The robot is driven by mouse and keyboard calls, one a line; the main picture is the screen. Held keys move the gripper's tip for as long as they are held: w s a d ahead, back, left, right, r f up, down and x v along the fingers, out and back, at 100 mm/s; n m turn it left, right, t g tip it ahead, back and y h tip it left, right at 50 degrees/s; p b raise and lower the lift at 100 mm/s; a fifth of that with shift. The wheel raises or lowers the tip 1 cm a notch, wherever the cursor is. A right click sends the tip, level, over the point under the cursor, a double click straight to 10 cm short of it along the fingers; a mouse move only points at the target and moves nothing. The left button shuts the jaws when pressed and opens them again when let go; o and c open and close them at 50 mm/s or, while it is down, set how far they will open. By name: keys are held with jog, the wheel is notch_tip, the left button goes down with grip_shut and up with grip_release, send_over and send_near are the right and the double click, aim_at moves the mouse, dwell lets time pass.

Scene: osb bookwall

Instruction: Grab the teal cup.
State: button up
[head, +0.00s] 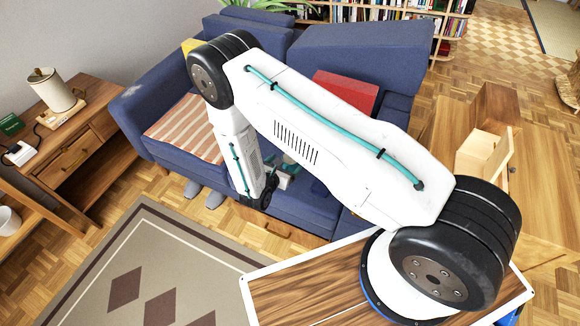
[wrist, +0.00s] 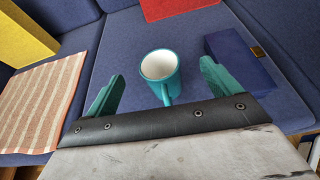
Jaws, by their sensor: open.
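The teal cup (wrist: 160,72) stands upright on the blue sofa seat in the wrist view. Its white inside shows, and its handle points towards my gripper. My gripper (wrist: 160,82) is open, with one teal finger to the left of the cup and one to the right, both nearer the camera. The cup looks just beyond the fingertips, and I cannot tell whether its handle is between them. In the head view my gripper (head: 285,172) is over the sofa seat, partly hidden by my arm. I cannot make out the cup there.
A dark blue box (wrist: 238,60) lies close to the right of the cup. A red object (wrist: 178,8) is behind it. A striped cloth (wrist: 40,100) and a yellow cushion (wrist: 22,38) are at left. The blue sofa (head: 300,205) has a backrest behind.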

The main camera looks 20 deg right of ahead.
aim_at(290, 161)
jog(key=shift+n, duration=0.4)
jog(key=w+d+f, duration=0.2)
jog(key=w+f, duration=0.1)
jog(key=w+d+f, duration=0.1)
jog(key=d+f, duration=0.1)
jog(key=shift+w+f, duration=0.2)
jog(key=shift+w, duration=0.2)
jog(key=c, duration=1.2)
